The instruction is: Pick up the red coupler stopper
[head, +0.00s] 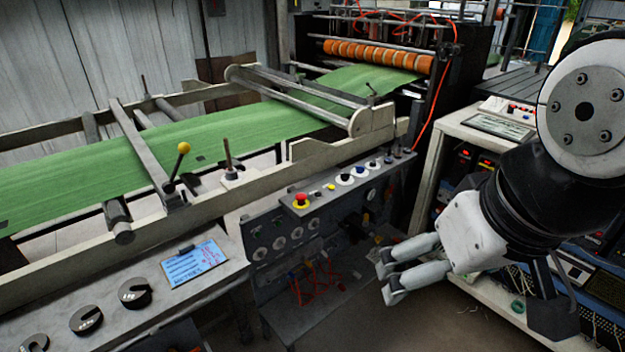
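My gripper (388,278) is at the lower right of the head view, in front of the control console. Its two pale fingers point left and stand apart, with nothing seen between them. I cannot make out a red coupler stopper for certain.
The grey console (330,189) carries several knobs. At the lower left, a bench holds a blue card (194,264) and several slotted dark discs (135,293). Green sheet (220,130) runs through the machine behind. A white-framed equipment rack (465,133) stands right, close to my arm.

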